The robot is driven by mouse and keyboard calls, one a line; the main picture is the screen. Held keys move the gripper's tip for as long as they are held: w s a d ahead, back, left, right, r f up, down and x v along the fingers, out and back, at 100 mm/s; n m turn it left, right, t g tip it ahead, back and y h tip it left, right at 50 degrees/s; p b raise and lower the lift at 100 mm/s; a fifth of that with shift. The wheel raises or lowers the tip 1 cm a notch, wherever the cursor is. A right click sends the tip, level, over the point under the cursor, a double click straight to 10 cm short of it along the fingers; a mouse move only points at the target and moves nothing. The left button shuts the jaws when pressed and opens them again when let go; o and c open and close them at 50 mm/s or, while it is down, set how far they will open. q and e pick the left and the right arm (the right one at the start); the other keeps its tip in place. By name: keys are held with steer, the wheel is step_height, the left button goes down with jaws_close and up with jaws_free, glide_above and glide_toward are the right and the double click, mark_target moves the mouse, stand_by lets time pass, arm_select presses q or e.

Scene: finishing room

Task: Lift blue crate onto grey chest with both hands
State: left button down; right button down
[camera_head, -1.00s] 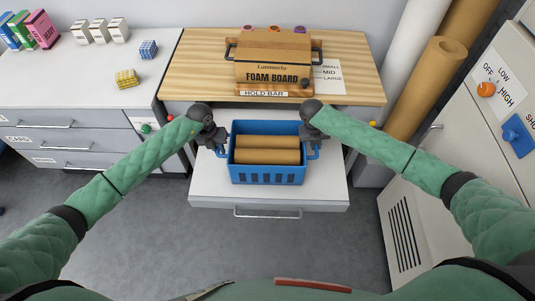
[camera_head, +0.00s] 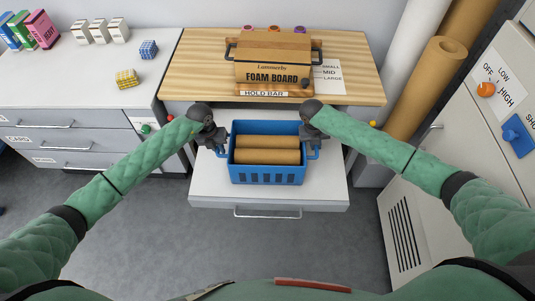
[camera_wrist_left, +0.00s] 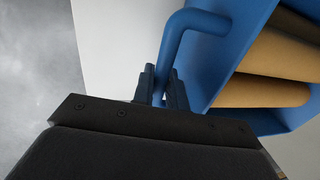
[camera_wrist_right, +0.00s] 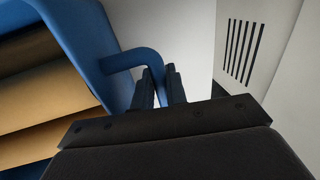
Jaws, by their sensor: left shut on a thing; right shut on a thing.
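The blue crate (camera_head: 267,176) rests on a white pulled-out surface (camera_head: 325,190), with brown rolls (camera_head: 266,157) lying inside it. My left gripper (camera_head: 221,149) is shut on the crate's left handle; the left wrist view shows the blue handle (camera_wrist_left: 190,20) between its fingers (camera_wrist_left: 161,88). My right gripper (camera_head: 314,149) is shut on the right handle; the right wrist view shows that handle (camera_wrist_right: 130,58) running between its fingers (camera_wrist_right: 163,88). The crate looks level. A chest with grey drawer fronts (camera_head: 75,141) and a pale top (camera_head: 85,75) stands at the left.
A wooden bench (camera_head: 200,70) holds a foam board box (camera_head: 272,66). A white cabinet (camera_head: 410,225) stands at right.

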arm_select(q)
steer(key=shift+w+r, duration=0.1)
steer(key=shift+r, duration=0.05)
arm_select(e)
steer(key=shift+w+r, duration=0.1)
steer(key=shift+r, duration=0.05)
stand_by(0.4)
